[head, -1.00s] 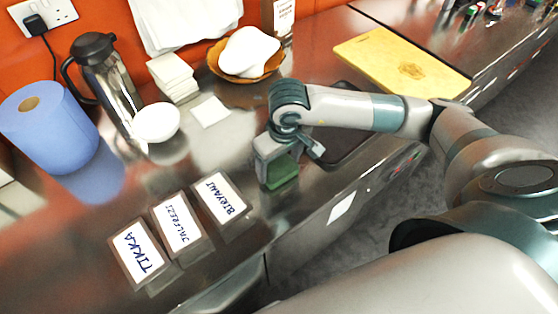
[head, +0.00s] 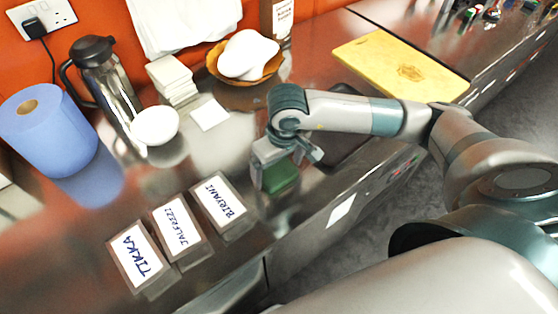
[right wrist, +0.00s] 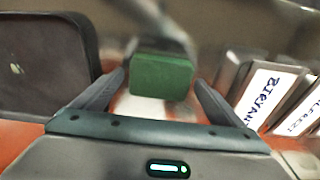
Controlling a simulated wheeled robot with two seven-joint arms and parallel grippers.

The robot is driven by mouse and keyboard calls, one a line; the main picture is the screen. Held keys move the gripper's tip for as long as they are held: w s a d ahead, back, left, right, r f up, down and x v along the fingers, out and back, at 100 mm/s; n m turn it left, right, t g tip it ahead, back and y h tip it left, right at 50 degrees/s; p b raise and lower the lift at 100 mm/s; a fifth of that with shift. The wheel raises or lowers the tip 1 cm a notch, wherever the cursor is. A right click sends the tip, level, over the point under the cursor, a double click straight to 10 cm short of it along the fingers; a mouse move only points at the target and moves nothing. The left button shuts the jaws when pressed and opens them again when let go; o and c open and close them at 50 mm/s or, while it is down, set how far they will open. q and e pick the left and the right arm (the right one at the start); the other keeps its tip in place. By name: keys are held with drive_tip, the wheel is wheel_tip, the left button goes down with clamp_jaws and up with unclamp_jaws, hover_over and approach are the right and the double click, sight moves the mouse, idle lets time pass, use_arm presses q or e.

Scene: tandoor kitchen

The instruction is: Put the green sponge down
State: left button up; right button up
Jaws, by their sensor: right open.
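The green sponge (head: 281,178) rests on the steel counter near its front edge, to the right of the BIRYANI label. My right gripper (head: 286,168) is just above it, pointing down. The jaws are open, with one finger on each side of the sponge. In the right wrist view the green sponge (right wrist: 162,78) shows beyond the spread fingertips, with gaps on both sides. My left gripper is not in view.
Containers labelled TIKKA (head: 137,255), JALFREZI (head: 178,228) and BIRYANI (head: 220,200) stand left of the sponge. A dark tray (head: 350,148) lies close on its right. A white bowl (head: 155,124) and napkins (head: 210,114) are farther back.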

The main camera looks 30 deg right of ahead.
sight(281, 175)
drive_tip(key=shift+r, duration=0.1)
drive_tip(key=shift+r+p, duration=0.1)
drive_tip(key=shift+p, duration=0.2)
wheel_tip(281, 175, up, 12)
drive_tip(key=s+b, duration=0.1)
drive_tip(key=b, duration=0.3)
drive_tip(key=shift+s, duration=0.2)
idle(0.4)
